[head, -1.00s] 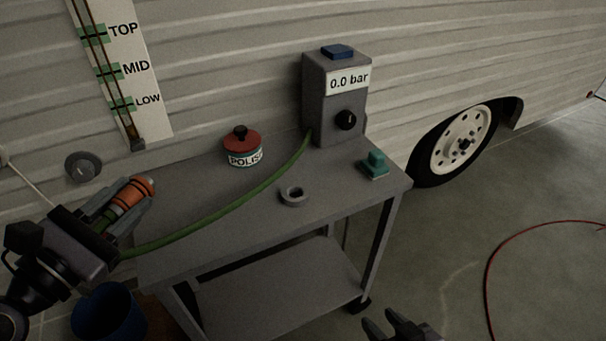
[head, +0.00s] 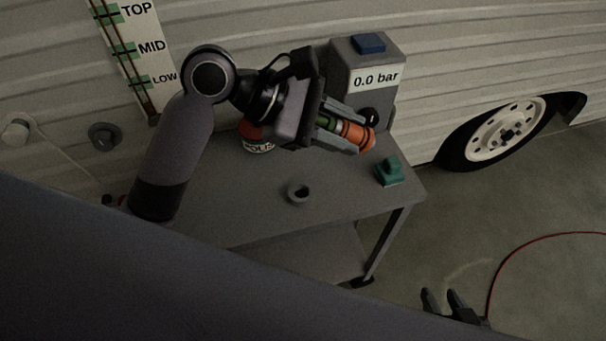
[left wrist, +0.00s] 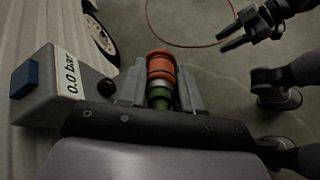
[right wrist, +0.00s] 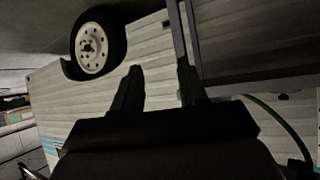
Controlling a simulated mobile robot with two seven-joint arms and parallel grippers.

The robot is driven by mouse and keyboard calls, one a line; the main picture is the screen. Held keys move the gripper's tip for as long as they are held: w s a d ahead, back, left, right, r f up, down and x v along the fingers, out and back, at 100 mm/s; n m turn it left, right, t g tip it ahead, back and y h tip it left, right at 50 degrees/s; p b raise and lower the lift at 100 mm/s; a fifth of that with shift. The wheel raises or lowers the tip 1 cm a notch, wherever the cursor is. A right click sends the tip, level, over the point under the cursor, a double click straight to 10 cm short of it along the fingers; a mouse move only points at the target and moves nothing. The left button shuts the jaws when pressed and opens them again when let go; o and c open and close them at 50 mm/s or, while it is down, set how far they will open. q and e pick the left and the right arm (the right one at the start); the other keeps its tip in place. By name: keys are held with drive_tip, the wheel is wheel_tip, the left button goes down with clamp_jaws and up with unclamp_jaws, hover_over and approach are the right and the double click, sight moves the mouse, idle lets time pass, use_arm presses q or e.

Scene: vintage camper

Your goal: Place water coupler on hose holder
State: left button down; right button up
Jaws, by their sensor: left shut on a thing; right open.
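The water coupler, orange with a green hose end (head: 355,135), is held in my left gripper (head: 362,128), which is shut on it. It lies tilted, its orange end pointing right, above the table in front of the pump box. It also shows between the fingers in the left wrist view (left wrist: 160,68). What looks like the hose holder, a small grey open ring (head: 298,193), sits on the table, below and left of the coupler, apart from it. My right gripper (head: 442,292) is open and empty, low beside the table. The hose is mostly hidden in the head view.
The grey pump box (head: 370,85) reading 0.0 bar stands close behind the left gripper. A teal block (head: 388,171) sits near the table's right edge. A polish tin (head: 257,146) is partly hidden by my left arm. The camper wall is behind; a red hose (head: 510,255) lies on the floor.

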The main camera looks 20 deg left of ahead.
sight(357, 143)
use_arm(q)
drive_tip(key=d+r+m+g+y+p, duration=0.1)
drive_tip(key=s+d+r+m+g+y+p, duration=0.1)
drive_tip(key=m+g, duration=0.1)
drive_tip(key=shift+d+r+p, duration=0.15)
drive_tip(key=shift+p, duration=0.15)
drive_tip(key=a+r+m+y+p, duration=0.1)
drive_tip(key=m+y+p, duration=0.1)
drive_tip(key=a+m+g+y+p, duration=0.1)
drive_tip(key=m+y+p, duration=0.1)
drive_tip(key=y+p, duration=0.1)
drive_tip(key=a+r+m+y+p, duration=0.1)
drive_tip(key=m+y+p, duration=0.1)
drive_tip(key=shift+s+a+r+g, duration=0.15)
drive_tip(key=shift+a+r+g, duration=0.05)
drive_tip(key=shift+r+g, duration=0.2)
drive_tip(key=w+a+r+m+t+y+p, duration=0.1)
drive_tip(key=a+r+m+y+p, duration=0.15)
drive_tip(key=a, duration=0.25)
drive_tip(key=shift+n, duration=0.45)
wheel_tip(357, 143, down, 20)
drive_tip(key=shift+f+b, duration=0.1)
drive_tip(key=shift+b, duration=1)
drive_tip(key=shift+f, duration=0.1)
use_arm(e)
wheel_tip(357, 143, up, 7)
drive_tip(key=s+d, duration=0.1)
drive_tip(key=d, duration=0.1)
drive_tip(key=shift+s+h, duration=0.3)
